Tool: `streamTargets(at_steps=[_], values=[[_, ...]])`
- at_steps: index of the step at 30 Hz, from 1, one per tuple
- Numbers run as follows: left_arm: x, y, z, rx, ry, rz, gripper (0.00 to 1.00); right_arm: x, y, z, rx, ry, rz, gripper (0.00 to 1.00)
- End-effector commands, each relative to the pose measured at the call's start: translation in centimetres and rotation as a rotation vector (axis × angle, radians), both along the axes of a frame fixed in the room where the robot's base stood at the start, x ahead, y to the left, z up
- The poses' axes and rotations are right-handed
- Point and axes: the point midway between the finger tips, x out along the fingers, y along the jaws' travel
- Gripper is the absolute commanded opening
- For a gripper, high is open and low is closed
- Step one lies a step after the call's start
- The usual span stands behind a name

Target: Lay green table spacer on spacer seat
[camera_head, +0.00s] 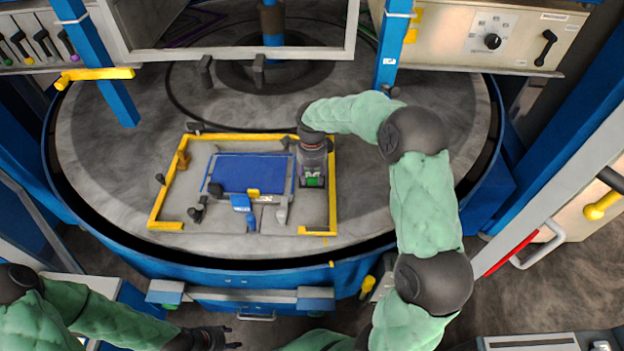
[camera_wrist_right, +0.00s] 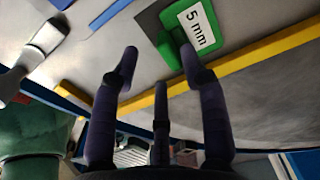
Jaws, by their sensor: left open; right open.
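A green piece with a white "5 mm" label (camera_wrist_right: 198,27), which looks like the green table spacer, lies on the grey plate. In the head view its green (camera_head: 313,181) shows just below my right gripper (camera_head: 313,172). A raised green tab (camera_wrist_right: 169,51) stands at its near side. A dark grey patch (camera_wrist_right: 150,22) borders it and may be the spacer seat; I cannot tell for sure. My right gripper (camera_wrist_right: 160,60) is open, its fingertips either side of the tab's line, with nothing clearly between them. My left gripper (camera_head: 220,339) is open and empty, away from the plate.
A yellow rail (camera_head: 333,205) bounds the plate beside the green piece. A blue block (camera_head: 250,173) lies on the plate's middle, with clamps (camera_head: 196,212) and a small blue part (camera_head: 243,205) nearby.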

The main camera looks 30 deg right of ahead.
Motion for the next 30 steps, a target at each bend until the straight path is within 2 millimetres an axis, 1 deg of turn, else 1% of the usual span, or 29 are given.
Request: streamTargets(at_steps=[1,6,9,12,18,30], values=[[0.0,0.0,0.2,0.0,0.0,0.0,0.45,0.1,0.0,1.3,0.0,-0.004,0.0,0.45],[0.0,0.0,0.6,0.0,0.0,0.0,0.45,0.1,0.0,4.8,-0.001,-0.004,-0.001,0.45],[0.0,0.0,0.8,0.0,0.0,0.0,0.45,0.1,0.0,6.5,-0.001,-0.004,-0.001,0.45],[0.0,0.0,0.9,0.0,0.0,0.0,0.45,0.0,0.0,7.8,0.0,-0.002,-0.001,0.45],[0.0,0.0,1.0,0.0,0.0,0.0,0.45,0.0,0.0,9.1,0.0,0.0,0.0,0.45],[0.0,0.0,1.0,0.0,0.0,0.0,0.45,0.0,0.0,9.2,0.0,0.0,0.002,0.45]])
